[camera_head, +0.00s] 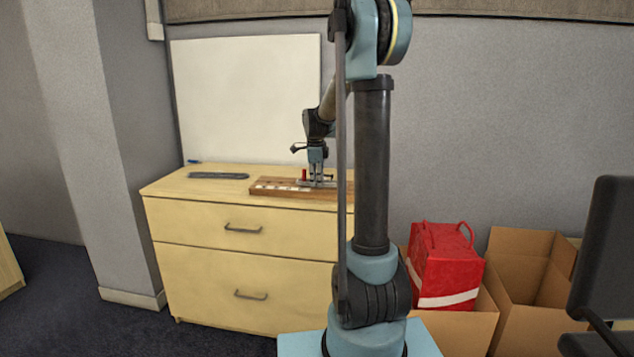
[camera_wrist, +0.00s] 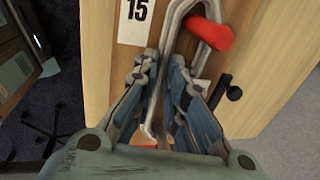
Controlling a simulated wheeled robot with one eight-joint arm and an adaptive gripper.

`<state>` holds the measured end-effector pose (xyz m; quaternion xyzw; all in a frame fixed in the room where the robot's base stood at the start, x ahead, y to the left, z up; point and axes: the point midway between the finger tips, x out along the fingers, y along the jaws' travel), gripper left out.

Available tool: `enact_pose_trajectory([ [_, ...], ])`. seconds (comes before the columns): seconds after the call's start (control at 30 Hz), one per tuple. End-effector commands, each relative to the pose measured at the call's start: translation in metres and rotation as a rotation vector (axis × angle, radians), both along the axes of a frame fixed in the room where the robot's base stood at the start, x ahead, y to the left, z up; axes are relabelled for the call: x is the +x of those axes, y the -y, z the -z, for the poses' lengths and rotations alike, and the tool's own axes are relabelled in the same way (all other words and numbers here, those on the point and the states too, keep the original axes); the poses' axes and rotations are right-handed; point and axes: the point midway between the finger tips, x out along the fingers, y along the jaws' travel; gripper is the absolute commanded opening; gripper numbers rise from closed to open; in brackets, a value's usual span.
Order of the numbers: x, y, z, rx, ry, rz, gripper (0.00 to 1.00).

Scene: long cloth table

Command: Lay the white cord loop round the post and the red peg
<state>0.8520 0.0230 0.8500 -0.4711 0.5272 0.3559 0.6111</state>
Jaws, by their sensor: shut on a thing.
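The red peg (camera_wrist: 212,40) stands on a wooden board (camera_head: 262,188); it also shows in the head view (camera_head: 304,174). The white cord loop (camera_wrist: 173,22) looks greyish. Its far end appears to lie around the red peg, with the peg crossing over its right strand. My gripper (camera_wrist: 163,70) is shut on the loop's near part, just above the board, and also shows in the head view (camera_head: 316,177). The loop's tail hangs down between my fingers. A short dark peg (camera_wrist: 232,93), possibly the post, stands right of my fingers, outside the visible cord.
The board lies on a light wooden drawer cabinet (camera_head: 235,255) and carries white labels, one reading 15 (camera_wrist: 135,20). A dark flat strip (camera_head: 218,176) lies left of the board. A whiteboard (camera_head: 245,95) stands behind. A red bag (camera_head: 445,265) and boxes are at right.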

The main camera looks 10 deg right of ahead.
Motion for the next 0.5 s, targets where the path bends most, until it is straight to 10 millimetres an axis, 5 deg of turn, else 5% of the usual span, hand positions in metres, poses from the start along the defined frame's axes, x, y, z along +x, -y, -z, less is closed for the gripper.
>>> enact_pose_trajectory([
  [0.07,0.0000,0.0000,-0.0001,0.000,0.000,0.000,0.00],
  [0.1,0.0000,0.0000,-0.0001,0.000,0.000,0.000,0.19],
  [0.2,-0.0001,0.0000,-0.0001,0.000,0.000,0.000,0.35],
  [0.5,-0.0002,-0.0001,-0.0004,0.000,0.000,0.000,0.35],
])
